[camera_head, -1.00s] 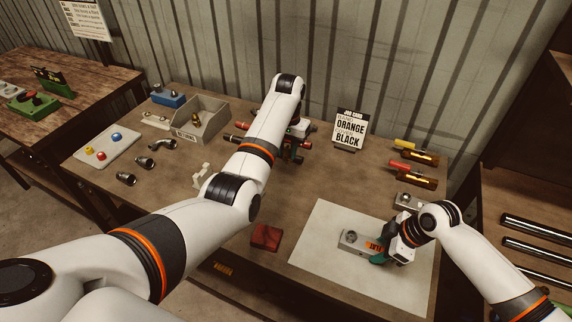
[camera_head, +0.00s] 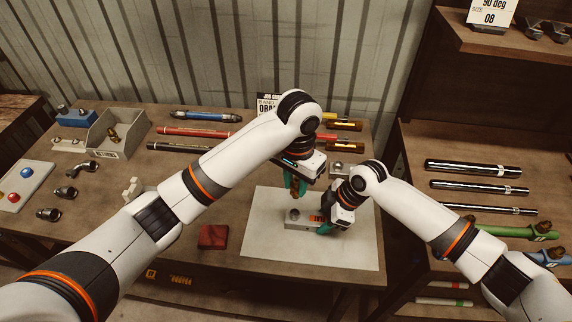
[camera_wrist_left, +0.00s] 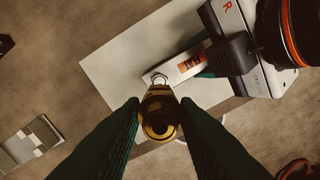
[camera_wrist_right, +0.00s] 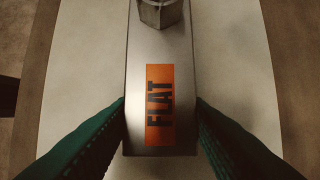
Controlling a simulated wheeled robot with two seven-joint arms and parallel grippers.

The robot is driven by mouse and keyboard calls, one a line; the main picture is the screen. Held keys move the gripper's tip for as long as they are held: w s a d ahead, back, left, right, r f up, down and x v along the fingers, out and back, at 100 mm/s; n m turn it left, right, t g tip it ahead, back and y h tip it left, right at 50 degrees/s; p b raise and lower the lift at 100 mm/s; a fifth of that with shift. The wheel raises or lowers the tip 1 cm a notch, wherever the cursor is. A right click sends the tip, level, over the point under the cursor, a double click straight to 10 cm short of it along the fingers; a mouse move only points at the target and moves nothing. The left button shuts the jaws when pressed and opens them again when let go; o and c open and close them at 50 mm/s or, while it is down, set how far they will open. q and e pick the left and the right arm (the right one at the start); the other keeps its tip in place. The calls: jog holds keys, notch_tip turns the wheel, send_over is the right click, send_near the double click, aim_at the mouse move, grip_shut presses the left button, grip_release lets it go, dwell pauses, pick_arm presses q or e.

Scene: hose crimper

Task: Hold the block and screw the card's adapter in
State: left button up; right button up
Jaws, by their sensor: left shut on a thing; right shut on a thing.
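A grey metal block (camera_head: 292,216) with an orange FLAT label lies on the white mat (camera_head: 262,240). My right gripper (camera_head: 323,224) is shut on its labelled end; the right wrist view shows the label (camera_wrist_right: 159,105) between the green fingers and the hex port (camera_wrist_right: 160,12) beyond. My left gripper (camera_head: 297,186) is shut on a brass adapter (camera_wrist_left: 159,120) and holds it over the block's port end. In the left wrist view the port (camera_wrist_left: 159,79) shows just past the adapter. Whether adapter and port touch, I cannot tell. The card (camera_head: 266,104) is mostly hidden behind my left arm.
A grey bin (camera_head: 118,132) with a brass fitting stands at the left. A dark red block (camera_head: 213,236) sits left of the mat. Black tubes (camera_head: 474,168) lie on the right-hand bench. The mat's front is clear.

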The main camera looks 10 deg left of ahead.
dwell(0.3)
pick_arm(q)
jog(key=shift+f, duration=2.95)
jog(key=shift+f, duration=0.7)
